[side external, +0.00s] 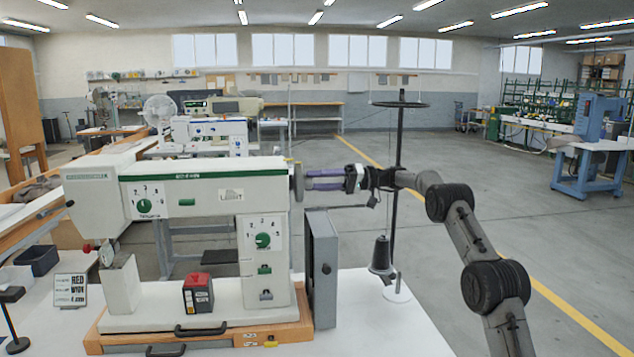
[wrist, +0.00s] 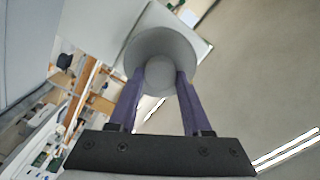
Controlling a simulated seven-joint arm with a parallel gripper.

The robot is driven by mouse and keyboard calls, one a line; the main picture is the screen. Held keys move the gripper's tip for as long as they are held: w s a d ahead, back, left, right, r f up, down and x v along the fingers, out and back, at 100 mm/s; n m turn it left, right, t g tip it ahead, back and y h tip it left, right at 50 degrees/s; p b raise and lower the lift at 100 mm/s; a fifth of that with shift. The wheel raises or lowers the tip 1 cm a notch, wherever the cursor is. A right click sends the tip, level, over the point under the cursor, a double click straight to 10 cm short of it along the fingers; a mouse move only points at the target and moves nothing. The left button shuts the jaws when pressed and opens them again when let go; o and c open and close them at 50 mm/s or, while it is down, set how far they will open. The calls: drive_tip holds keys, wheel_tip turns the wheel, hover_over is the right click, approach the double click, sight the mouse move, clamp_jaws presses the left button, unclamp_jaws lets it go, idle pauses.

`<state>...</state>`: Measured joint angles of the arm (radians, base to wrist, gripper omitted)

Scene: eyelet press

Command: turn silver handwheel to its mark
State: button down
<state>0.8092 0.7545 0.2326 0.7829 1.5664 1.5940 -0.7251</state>
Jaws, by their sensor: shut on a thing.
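The silver handwheel (side external: 298,183) is on the right end of the white press's (side external: 210,185) upper arm, seen edge-on in the side external view. In the wrist view the handwheel (wrist: 160,60) shows as a grey disc with a raised round hub. My gripper (side external: 309,180) reaches it from the right, its purple fingers level. In the wrist view my gripper (wrist: 161,76) has one finger on each side of the hub, shut on it. I cannot make out the wheel's mark in either view.
A grey box (side external: 321,268) stands upright just below the handwheel, at the press's right end. A thread stand (side external: 398,200) with a dark cone (side external: 381,255) rises behind my gripper. The white table (side external: 400,325) is clear at front right.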

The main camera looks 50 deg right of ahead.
drive_tip(key=shift+c, duration=1.7)
unclamp_jaws()
drive_tip(key=v, duration=1.4)
drive_tip(key=shift+a, duration=0.1)
